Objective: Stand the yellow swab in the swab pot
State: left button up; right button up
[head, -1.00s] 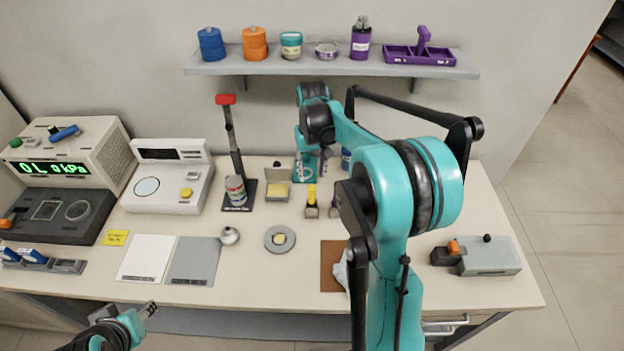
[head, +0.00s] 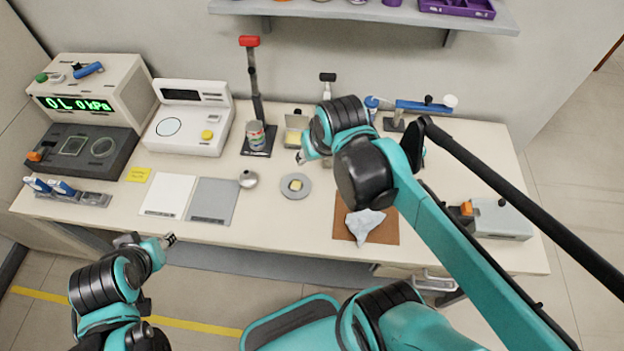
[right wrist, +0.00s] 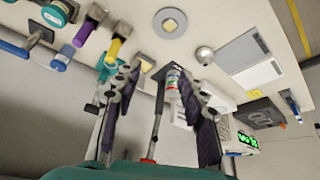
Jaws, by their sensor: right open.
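In the right wrist view an upright yellow piece (right wrist: 113,50), which looks like the yellow swab, stands at a dark square block (right wrist: 124,29). My right gripper (right wrist: 160,78) is open and empty, with the yellow piece just outside its left finger. In the head view my right arm hides the yellow piece, and the right fingertips are mostly hidden beyond the wrist. I cannot make out for certain which thing is the swab pot. My left gripper (head: 168,240) is in front of the table edge, away from the objects; its finger gap is too small to judge.
A red-topped stand (head: 251,100) holding a can, a small yellow-filled tray (head: 296,124) and a round grey plate (head: 295,186) are near my right gripper. A purple piece (right wrist: 85,33) and a blue one (right wrist: 60,56) stand beside the yellow one. A shelf (head: 400,15) overhangs behind.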

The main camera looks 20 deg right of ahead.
jog(key=s+a+f+t, duration=0.2)
jog(key=s+a, duration=0.1)
jog(key=s, duration=0.1)
jog(key=shift+s+f+n, duration=0.4)
jog(key=shift+f+b, duration=0.8)
jog(key=shift+b, duration=0.05)
